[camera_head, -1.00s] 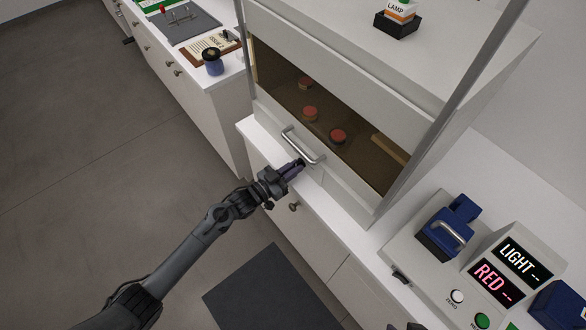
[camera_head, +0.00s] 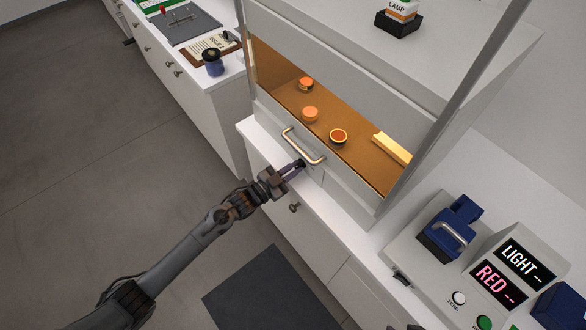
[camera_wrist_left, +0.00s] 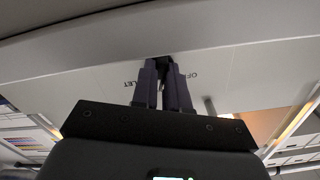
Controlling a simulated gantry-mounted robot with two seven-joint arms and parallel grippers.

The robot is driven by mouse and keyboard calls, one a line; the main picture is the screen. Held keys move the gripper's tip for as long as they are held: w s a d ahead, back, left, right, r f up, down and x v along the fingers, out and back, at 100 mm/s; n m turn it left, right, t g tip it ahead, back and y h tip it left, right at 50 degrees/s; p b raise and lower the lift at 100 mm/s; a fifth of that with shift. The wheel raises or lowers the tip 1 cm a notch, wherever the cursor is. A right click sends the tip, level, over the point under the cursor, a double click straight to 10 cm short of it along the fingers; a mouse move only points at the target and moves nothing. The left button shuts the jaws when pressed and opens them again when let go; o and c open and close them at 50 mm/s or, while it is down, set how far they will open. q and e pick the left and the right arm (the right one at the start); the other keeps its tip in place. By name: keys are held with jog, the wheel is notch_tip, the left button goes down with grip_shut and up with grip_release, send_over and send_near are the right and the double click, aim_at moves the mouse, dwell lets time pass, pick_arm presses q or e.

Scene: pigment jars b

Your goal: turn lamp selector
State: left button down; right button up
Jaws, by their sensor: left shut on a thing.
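The lamp selector (camera_head: 301,162) is a small dark knob on the white front panel of the cabinet, below and right of the metal handle. My left gripper (camera_head: 295,168) is shut on it; the fingers hide most of the knob. In the left wrist view the dark selector (camera_wrist_left: 163,61) sits between the tips of the two fingers (camera_wrist_left: 163,75). Partly hidden lettering lies on the panel on both sides of it. The cabinet interior (camera_head: 365,168) is lit bright orange. My right gripper is not in view.
The cabinet handle (camera_head: 301,147) is close beside my left gripper. Several small jars (camera_head: 338,137) stand inside behind the opening. A display unit (camera_head: 519,262) reading LIGHT and RED and a blue device (camera_head: 446,232) stand at right. Open floor (camera_head: 110,150) lies left.

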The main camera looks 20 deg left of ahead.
pick_arm(q)
jog(key=c, duration=1.1)
grip_release()
jog(key=shift+c, duration=0.2)
jog(key=v, duration=1)
jog(key=shift+s+a, duration=0.15)
jog(key=shift+s, duration=0.2)
